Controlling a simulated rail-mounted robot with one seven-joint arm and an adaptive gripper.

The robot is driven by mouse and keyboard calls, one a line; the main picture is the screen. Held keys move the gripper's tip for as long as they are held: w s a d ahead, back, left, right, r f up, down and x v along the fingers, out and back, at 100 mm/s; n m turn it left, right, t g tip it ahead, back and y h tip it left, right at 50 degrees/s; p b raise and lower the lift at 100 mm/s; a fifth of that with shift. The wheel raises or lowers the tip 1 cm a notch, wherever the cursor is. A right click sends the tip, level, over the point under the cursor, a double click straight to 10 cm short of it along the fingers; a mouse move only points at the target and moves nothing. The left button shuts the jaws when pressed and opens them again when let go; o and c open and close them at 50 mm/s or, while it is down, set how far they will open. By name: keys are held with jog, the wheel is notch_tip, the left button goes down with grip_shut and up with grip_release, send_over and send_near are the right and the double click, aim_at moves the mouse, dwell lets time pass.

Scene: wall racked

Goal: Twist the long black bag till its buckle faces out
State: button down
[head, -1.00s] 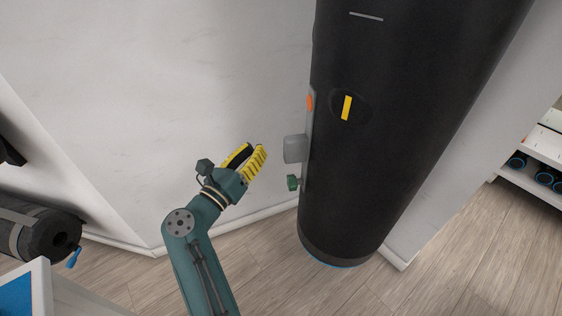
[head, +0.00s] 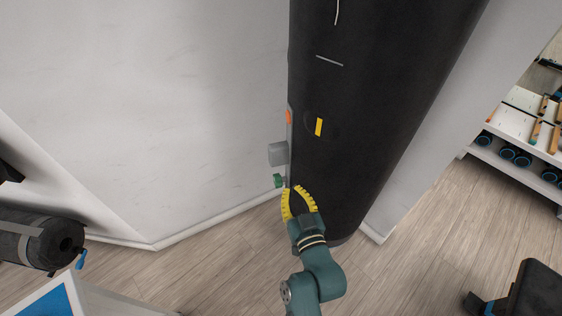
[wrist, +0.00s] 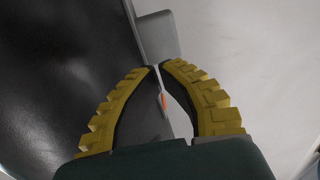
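The long black bag (head: 370,110) hangs upright close to the wall corner. It fills the left of the wrist view (wrist: 60,70). On its left side, turned toward the wall, are an orange tag (head: 289,117), a grey block (head: 278,154) that looks like the buckle, and a green tab (head: 279,181). A yellow mark in a dark oval (head: 319,127) is on its front. My gripper (head: 295,189) is before the bag's lower left side, near the green tab. Its yellow fingertips nearly meet in the wrist view (wrist: 159,65), nothing clearly between them. Contact with the bag cannot be told.
White walls (head: 150,100) stand left of and behind the bag. A dark roll (head: 40,238) lies at the left, a white rack (head: 520,150) stands at the right, and a dark padded object (head: 530,290) is at the lower right. Wooden floor (head: 205,270) lies open between.

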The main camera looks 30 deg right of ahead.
aim_at(279, 159)
jog(key=b+x, duration=0.3)
jog(key=x, duration=0.7)
jog(key=shift+w+f, duration=0.1)
jog(key=shift+w, duration=0.1)
